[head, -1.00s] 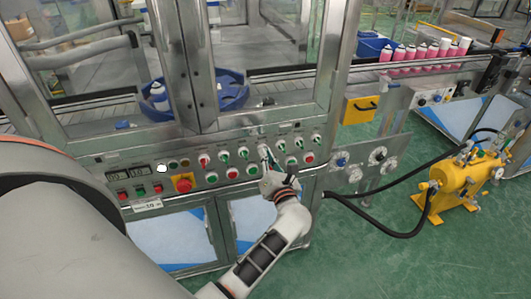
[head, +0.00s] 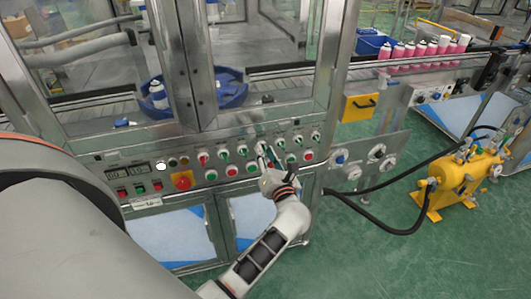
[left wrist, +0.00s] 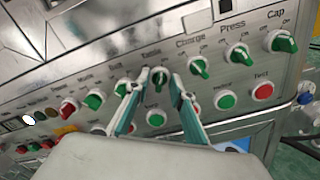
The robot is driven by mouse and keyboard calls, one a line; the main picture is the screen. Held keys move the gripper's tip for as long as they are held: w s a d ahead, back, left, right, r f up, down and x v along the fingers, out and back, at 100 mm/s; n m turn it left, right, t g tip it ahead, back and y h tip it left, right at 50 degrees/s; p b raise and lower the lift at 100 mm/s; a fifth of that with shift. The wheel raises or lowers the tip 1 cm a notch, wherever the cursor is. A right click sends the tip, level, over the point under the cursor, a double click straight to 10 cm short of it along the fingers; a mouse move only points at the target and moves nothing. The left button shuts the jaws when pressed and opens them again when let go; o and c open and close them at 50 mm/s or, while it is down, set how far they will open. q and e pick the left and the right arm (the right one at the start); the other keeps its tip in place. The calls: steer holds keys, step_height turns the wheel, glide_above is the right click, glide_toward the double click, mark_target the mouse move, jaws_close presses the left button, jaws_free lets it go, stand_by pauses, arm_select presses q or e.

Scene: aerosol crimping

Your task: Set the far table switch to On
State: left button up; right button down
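The control panel has a row of selector switches. In the left wrist view, a green switch (left wrist: 160,77) under a blurred label, possibly "Ftable", sits between the two fingers of my left gripper (left wrist: 157,87). The fingers are apart, one on each side of the knob; I cannot tell whether they touch it. The knob's handle looks near upright, and its setting is too small to read. In the head view my left gripper (head: 263,158) is at the panel, partly hiding this switch. My right gripper is not in view.
Close to the right are the Charge (left wrist: 198,67), Press (left wrist: 238,54) and Cap (left wrist: 284,42) switches. Green and red push buttons (left wrist: 262,91) line the row below. A red emergency knob (head: 183,181) is at left. A yellow pump (head: 462,178) stands on the floor at right.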

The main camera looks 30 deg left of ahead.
arm_select(q)
steer(key=v, duration=0.7)
steer(key=shift+d, duration=0.15)
steer(key=shift+s, duration=0.15)
